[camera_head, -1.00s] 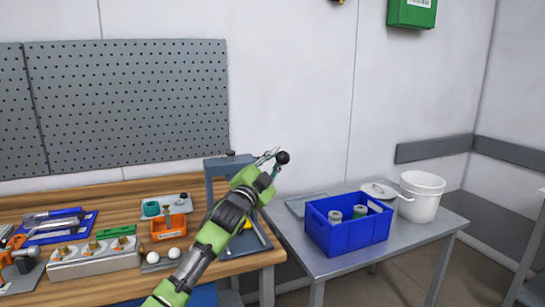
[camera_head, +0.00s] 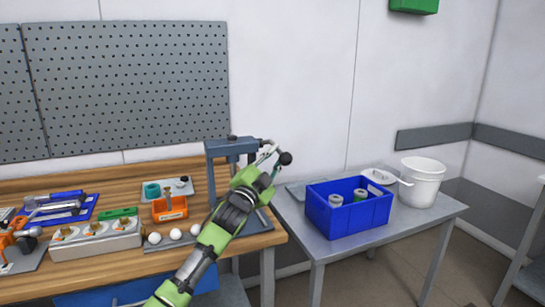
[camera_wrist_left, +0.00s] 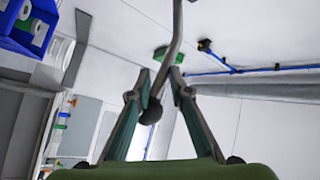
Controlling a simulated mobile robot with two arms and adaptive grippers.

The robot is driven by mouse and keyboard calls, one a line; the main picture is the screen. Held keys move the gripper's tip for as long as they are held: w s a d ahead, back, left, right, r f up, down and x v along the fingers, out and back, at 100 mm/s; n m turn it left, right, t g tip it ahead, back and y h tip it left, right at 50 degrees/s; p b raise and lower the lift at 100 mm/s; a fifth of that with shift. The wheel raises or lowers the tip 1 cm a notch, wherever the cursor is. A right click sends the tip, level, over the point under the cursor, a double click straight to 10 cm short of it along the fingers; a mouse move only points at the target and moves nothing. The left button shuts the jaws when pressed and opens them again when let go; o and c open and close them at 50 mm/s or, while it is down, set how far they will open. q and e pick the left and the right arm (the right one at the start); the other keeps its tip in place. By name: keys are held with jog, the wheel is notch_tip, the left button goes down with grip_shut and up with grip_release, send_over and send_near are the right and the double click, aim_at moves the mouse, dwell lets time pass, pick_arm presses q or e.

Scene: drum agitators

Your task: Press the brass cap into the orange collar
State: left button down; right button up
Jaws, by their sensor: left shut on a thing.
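My left gripper (camera_head: 269,161) is shut on the lever (camera_wrist_left: 175,50) of a grey-blue bench press (camera_head: 216,150), close to the lever's black ball knob (camera_head: 285,158). The wrist view shows the fingers (camera_wrist_left: 160,88) on both sides of the lever end, with the knob (camera_wrist_left: 151,114) between them. The press stands at the right end of the wooden bench. My left arm covers much of its lower part, so I cannot make out the brass cap or the orange collar there. My right gripper is not in view.
An orange bin (camera_head: 170,210), white balls (camera_head: 176,234) and a grey fixture block (camera_head: 95,242) stand left of my arm. On the metal table (camera_head: 330,256) to the right are a blue crate (camera_head: 350,217) with rolls and a white bucket (camera_head: 422,184).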

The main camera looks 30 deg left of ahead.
aim_at(287, 158)
pick_arm(q)
jog(key=shift+w+d+f+h, duration=0.1)
jog(key=shift+d+f+h, duration=0.1)
jog(key=shift+d, duration=0.2)
jog(key=shift+d+f+h, duration=0.1)
jog(key=shift+d+h, duration=0.1)
jog(key=shift+d, duration=0.2)
jog(key=c, duration=2)
grip_release()
jog(key=shift+o, duration=1.2)
jog(key=shift+d+r, duration=0.1)
jog(key=shift+w+d+r+m, duration=0.1)
jog(key=shift+w+d+m, duration=0.2)
jog(key=shift+d, duration=0.35)
jog(key=shift+s+a, duration=0.25)
jog(key=shift+a, duration=0.25)
jog(key=shift+s+f, duration=0.25)
jog(key=shift+s, duration=0.1)
jog(key=v, duration=1)
jog(key=shift+s+d, duration=0.4)
jog(key=shift+d, duration=0.05)
jog(key=shift+o, duration=0.3)
